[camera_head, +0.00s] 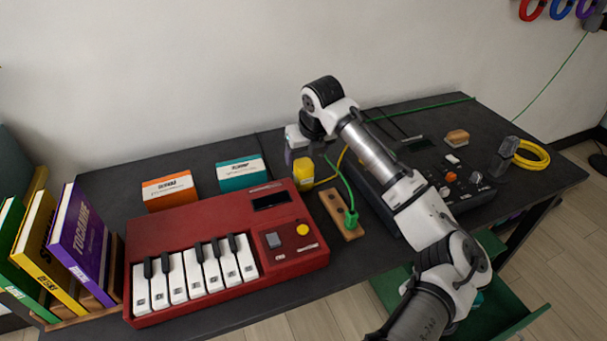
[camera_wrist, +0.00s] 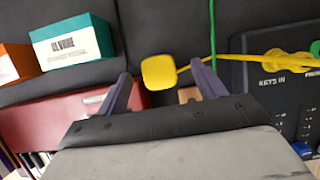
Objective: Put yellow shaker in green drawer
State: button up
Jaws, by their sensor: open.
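The yellow shaker (camera_head: 303,174) stands on the dark table, behind the red keyboard's right end. It also shows in the wrist view (camera_wrist: 158,72), between and just beyond the fingertips. My gripper (camera_head: 303,156) is over the shaker, with its fingers apart and nothing held; the wrist view shows both purple-grey fingers (camera_wrist: 163,86). I cannot tell whether a finger touches the shaker. The green drawer (camera_head: 515,322) is pulled out below the table's front right edge. My arm crosses in front of it and hides part of its inside.
The red keyboard (camera_head: 205,232) lies left of the gripper. Orange (camera_head: 169,192) and teal (camera_head: 240,174) boxes stand behind it. A wooden block with a green cable (camera_head: 340,213) is near the shaker. A black control panel (camera_head: 460,195) and yellow cable coil (camera_head: 532,155) are right.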

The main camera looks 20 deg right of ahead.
aim_at(304, 164)
jog(key=shift+s+p+x, duration=0.25)
jog(key=shift+p+x, duration=0.05)
jog(key=shift+x, duration=1.2)
jog(key=shift+s+p+x, duration=0.2)
jog(key=shift+p+x, duration=0.05)
jog(key=shift+x, duration=1.25)
jog(key=shift+a+f, duration=0.1)
jog(key=shift+a, duration=0.05)
jog(key=c, duration=1.2)
